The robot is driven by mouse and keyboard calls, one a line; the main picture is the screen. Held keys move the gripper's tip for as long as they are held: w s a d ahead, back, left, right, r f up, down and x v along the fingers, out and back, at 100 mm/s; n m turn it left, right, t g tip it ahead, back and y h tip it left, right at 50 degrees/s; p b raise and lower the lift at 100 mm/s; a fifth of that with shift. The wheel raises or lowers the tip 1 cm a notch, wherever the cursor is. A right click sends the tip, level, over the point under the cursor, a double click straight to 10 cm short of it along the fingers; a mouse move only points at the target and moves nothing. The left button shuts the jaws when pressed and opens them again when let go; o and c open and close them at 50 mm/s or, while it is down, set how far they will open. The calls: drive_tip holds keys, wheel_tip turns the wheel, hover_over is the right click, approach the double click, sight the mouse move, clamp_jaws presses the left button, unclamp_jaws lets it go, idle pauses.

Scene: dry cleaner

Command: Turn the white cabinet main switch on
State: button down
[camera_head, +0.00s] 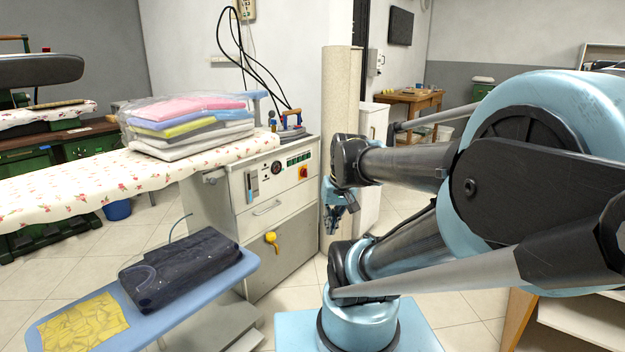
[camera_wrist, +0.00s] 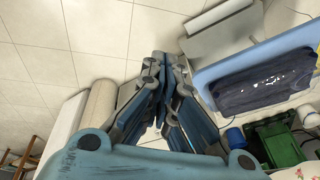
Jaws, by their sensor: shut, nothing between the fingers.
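The white cabinet (camera_head: 250,205) stands in the middle of the head view, with a control panel on its upper front. A red switch on a yellow plate (camera_head: 304,172), which looks like the main switch, sits at the panel's right. Its on/off position is too small to tell. My gripper (camera_head: 332,226) hangs pointing down in front of the cabinet's right side, apart from and lower than the red switch. It is shut and empty; in the wrist view my gripper (camera_wrist: 163,62) has its fingers together over the floor. The switch does not show clearly in the wrist view.
An ironing board (camera_head: 60,190) with folded, wrapped clothes (camera_head: 190,120) extends left of the cabinet. A blue board (camera_head: 225,280) with a dark garment (camera_head: 180,268) lies in front. A yellow handle (camera_head: 271,238) sticks out low on the cabinet. Floor is clear around my base.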

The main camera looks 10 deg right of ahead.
drive_tip(key=w+a+r+m+t+y, duration=0.15)
drive_tip(key=w+r, duration=0.25)
drive_tip(key=w, duration=0.8)
drive_tip(key=w+a+r+m+t+y, duration=0.1)
drive_tip(key=w+a+r+y, duration=0.25)
drive_tip(key=w, duration=0.85)
drive_tip(key=w+d+f+m+t+y, duration=0.1)
drive_tip(key=w+d+m+t, duration=0.2)
drive_tip(key=w, duration=1.9)
drive_tip(key=w+d+f+m+t+y, duration=0.1)
drive_tip(key=w+d+f+t, duration=0.2)
drive_tip(key=w, duration=0.5)
drive_tip(key=w+d+f+m+t, duration=0.1)
drive_tip(key=w+d+f+m, duration=0.15)
drive_tip(key=w+f, duration=0.4)
drive_tip(key=m+t, duration=0.4)
approach(305, 173)
drive_tip(key=w+d+f, duration=0.2)
drive_tip(key=w+d, duration=0.1)
drive_tip(key=d, duration=0.4)
drive_tip(key=shift+h, duration=0.3)
drive_tip(key=x, duration=1)
drive_tip(key=shift+r, duration=0.15)
drive_tip(key=shift+s+a, duration=0.75)
drive_tip(key=shift+s, duration=0.1)
drive_tip(key=shift+s+a, duration=0.6)
drive_tip(key=shift+d, duration=0.1)
